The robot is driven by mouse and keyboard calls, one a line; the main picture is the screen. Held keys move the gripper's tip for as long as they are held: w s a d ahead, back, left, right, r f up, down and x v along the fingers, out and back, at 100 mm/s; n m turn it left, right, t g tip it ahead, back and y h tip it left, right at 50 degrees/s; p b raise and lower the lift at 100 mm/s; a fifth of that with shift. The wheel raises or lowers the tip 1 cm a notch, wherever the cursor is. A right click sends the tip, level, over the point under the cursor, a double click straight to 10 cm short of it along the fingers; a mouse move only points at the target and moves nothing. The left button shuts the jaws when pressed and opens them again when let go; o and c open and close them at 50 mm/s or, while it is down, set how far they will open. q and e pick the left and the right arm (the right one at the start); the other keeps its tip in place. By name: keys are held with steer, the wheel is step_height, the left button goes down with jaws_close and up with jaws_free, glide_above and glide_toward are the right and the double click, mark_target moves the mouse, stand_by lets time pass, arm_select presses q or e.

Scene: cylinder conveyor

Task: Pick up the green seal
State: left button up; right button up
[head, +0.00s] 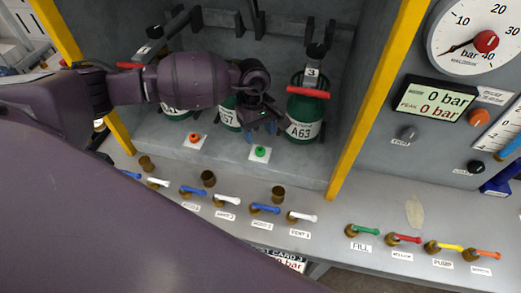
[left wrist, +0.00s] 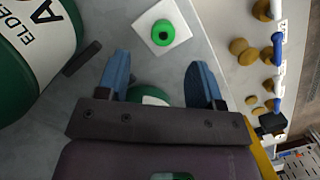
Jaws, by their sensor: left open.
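The green seal (head: 260,152) is a small green ring with a dark centre, lying on a white square card (head: 254,158) on the grey shelf. It also shows in the left wrist view (left wrist: 162,32), on its card just beyond the fingertips. My left gripper (head: 264,125) is open and empty, above and slightly behind the seal in the head view. Its two blue fingers (left wrist: 160,72) are spread apart in the left wrist view, and the seal is ahead of the gap between them. My right gripper is not in view.
Green cylinders stand behind the seal, the one marked A63 (head: 302,118) close to its right. An orange seal (head: 194,138) lies on another card to the left. Yellow posts (head: 376,95) frame the bay. Several valve levers (head: 303,217) line the front ledge.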

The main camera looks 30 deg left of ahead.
mark_target(260, 149)
arm_select(q)
steer(key=shift+f, duration=0.35)
steer(key=shift+s+d+f, duration=0.1)
steer(key=shift+s+f, duration=0.1)
steer(key=shift+f, duration=0.25)
steer(key=f, duration=0.3)
steer(key=shift+s+d+f+p, duration=0.15)
steer(key=shift+s+d+p, duration=0.1)
steer(key=shift+p, duration=0.05)
steer(key=shift+f, duration=0.45)
steer(key=shift+c, duration=0.2)
steer(key=c, duration=0.5)
steer(key=shift+c, duration=2.2)
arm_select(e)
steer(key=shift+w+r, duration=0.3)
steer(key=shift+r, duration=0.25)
